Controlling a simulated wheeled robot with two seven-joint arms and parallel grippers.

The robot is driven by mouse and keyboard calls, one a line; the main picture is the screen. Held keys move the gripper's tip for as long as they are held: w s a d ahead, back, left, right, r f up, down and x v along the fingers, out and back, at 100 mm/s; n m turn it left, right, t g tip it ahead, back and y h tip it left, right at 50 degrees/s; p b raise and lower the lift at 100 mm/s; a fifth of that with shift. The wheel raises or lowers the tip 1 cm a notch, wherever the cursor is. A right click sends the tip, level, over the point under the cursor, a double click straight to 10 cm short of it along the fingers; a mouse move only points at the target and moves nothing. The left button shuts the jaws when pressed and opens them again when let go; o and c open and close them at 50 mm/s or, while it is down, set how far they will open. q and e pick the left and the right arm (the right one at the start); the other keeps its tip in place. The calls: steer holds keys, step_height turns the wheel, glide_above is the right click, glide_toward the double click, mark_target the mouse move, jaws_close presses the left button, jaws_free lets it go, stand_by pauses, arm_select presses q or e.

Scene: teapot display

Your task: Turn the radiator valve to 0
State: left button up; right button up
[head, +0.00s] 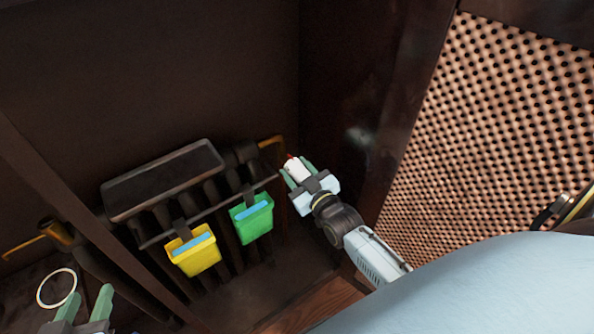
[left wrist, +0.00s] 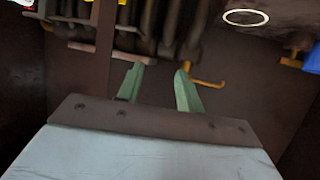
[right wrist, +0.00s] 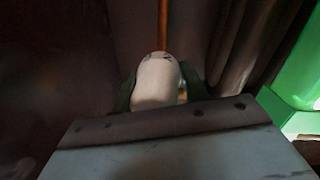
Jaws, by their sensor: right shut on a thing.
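The radiator (head: 162,180) is dark and stands against the back wall of a dark recess in the head view. The radiator valve (head: 294,170) is a white knob with a red mark at the radiator's right end. My right gripper (head: 297,172) is shut on this knob, with a finger on each side. In the right wrist view the white knob (right wrist: 158,82) sits between the green fingers, with small dark marks on its top. My left gripper (head: 86,304) is open and empty at the lower left; its spread fingers also show in the left wrist view (left wrist: 160,88).
A yellow container (head: 194,252) and a green container (head: 252,218) hang from a rail on the radiator's front. A pale ring (head: 57,271) is near my left gripper. A perforated copper-coloured panel (head: 480,120) stands at the right. Copper pipes run at both radiator ends.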

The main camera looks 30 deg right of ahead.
steer(key=m+p, duration=0.2)
steer(key=shift+r+m, duration=0.1)
steer(key=shift+m, duration=0.2)
steer(key=shift+c, duration=0.3)
arm_select(q)
steer(key=s+a+f+g+y+p, duration=0.25)
steer(key=s+a+f+g, duration=0.25)
steer(key=s+f+g, duration=0.55)
arm_select(e)
steer(key=shift+m+b, duration=0.35)
steer(key=shift+m, duration=0.75)
steer(key=m+p, duration=0.1)
steer(key=m, duration=0.1)
steer(key=shift+d+m+g, duration=0.1)
steer(key=shift+m+g, duration=0.2)
steer(key=shift+m+y+p, duration=0.3)
steer(key=shift+m, duration=0.7)
arm_select(q)
steer(key=shift+s+a+f+n+t+y, duration=0.1)
steer(key=shift+a+f+n+t+y, duration=0.1)
steer(key=shift+a+f, duration=0.4)
steer(key=shift+s+a+f+n+t+y, duration=0.1)
steer(key=shift+a+f+y, duration=0.1)
steer(key=shift+f, duration=0.65)
arm_select(e)
steer(key=shift+m, duration=0.9)
arm_select(q)
steer(key=shift+f, duration=0.1)
arm_select(e)
steer(key=shift+m, duration=0.3)
